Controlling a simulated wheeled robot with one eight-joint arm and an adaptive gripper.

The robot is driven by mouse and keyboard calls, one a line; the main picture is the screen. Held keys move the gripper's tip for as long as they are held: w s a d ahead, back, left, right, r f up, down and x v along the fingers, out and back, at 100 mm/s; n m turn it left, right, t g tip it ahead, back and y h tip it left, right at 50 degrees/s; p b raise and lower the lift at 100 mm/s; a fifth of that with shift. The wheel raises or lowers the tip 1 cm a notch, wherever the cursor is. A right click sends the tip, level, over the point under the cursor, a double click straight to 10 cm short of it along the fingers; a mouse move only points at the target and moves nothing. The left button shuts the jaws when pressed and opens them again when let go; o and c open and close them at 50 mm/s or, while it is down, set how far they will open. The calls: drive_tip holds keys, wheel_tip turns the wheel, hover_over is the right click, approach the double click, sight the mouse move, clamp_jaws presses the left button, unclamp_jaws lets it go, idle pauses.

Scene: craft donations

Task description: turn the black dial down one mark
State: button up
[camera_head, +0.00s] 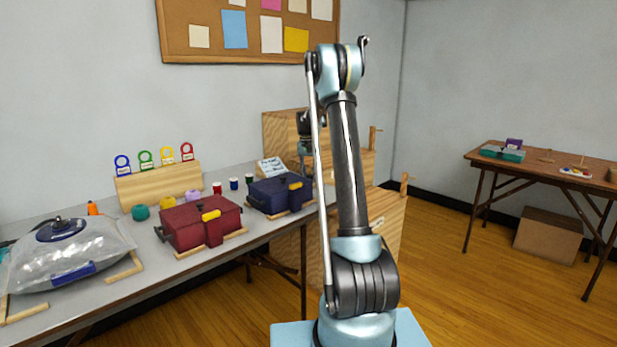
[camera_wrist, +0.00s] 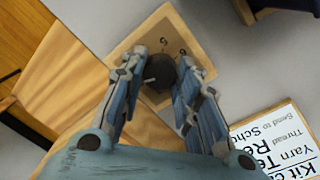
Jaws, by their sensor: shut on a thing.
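In the wrist view the black dial (camera_wrist: 159,76) sits on a square tan plate (camera_wrist: 166,27) with small dark marks or numerals near its far edge. A short pale line shows at the dial's left side; I cannot tell which mark it points to. My gripper (camera_wrist: 164,62) has one finger on each side of the dial and is shut on it. In the head view my gripper (camera_head: 305,160) is at the table's far end, partly hidden behind my arm. The dial cannot be made out there.
A white printed card (camera_wrist: 279,143) lies right of the gripper, and a wooden surface (camera_wrist: 70,85) is at left. In the head view a navy case (camera_head: 268,197), a maroon case (camera_head: 190,229) and several thread spools stand along the table. A wooden cabinet (camera_head: 380,225) adjoins its end.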

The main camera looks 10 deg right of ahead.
sight(308, 176)
drive_tip(key=shift+n, duration=1.7)
drive_tip(key=o, duration=1.1)
drive_tip(key=shift+r, duration=0.15)
drive_tip(key=r, duration=1.1)
drive_tip(key=shift+a+r, duration=0.3)
drive_tip(key=shift+a, duration=0.1)
drive_tip(key=shift+s, duration=0.15)
